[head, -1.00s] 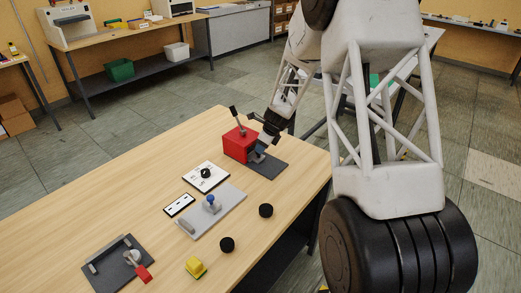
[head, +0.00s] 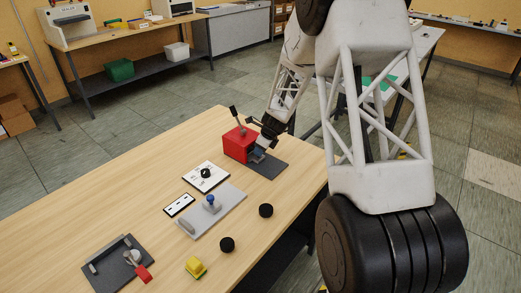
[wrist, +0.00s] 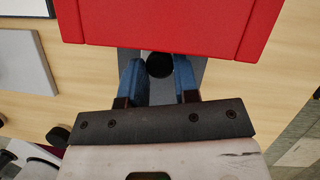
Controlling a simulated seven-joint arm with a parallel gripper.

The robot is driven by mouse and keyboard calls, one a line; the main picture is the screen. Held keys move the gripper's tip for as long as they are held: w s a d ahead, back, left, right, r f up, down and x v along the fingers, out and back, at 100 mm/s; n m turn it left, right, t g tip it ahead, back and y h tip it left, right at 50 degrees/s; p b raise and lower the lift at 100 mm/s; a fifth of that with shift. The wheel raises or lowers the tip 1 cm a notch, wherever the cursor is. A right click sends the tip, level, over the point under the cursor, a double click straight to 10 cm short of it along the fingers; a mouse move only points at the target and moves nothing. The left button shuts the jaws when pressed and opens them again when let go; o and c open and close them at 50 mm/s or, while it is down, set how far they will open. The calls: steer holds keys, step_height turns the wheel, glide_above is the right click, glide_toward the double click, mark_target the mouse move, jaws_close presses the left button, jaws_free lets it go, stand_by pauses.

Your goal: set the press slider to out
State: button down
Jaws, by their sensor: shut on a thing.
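The press is a red box (head: 238,146) with a dark grey base plate (head: 273,167) and a dark lever (head: 235,115) on top. Its red body also fills the top of the wrist view (wrist: 160,25). My gripper (head: 257,154) is low at the front of the press, over the base plate. In the wrist view its two blue fingers (wrist: 158,78) are on either side of a round black knob (wrist: 159,64), close to the red front edge. They are shut on the knob. The slider under the knob is mostly hidden.
Left of the press are a white dial panel (head: 206,177), a grey plate with a blue-topped lever (head: 211,201), and a dark fixture with a red handle (head: 118,265).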

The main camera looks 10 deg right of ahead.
steer(key=s+d, duration=1.1)
steer(key=shift+s+d, duration=0.1)
steer(key=shift+s, duration=0.05)
stand_by(0.5)
steer(key=c, duration=1.1)
jaws_free()
steer(key=shift+c, duration=0.2)
steer(key=v, duration=0.7)
steer(key=shift+d+r, duration=0.15)
steer(key=shift+r, duration=0.25)
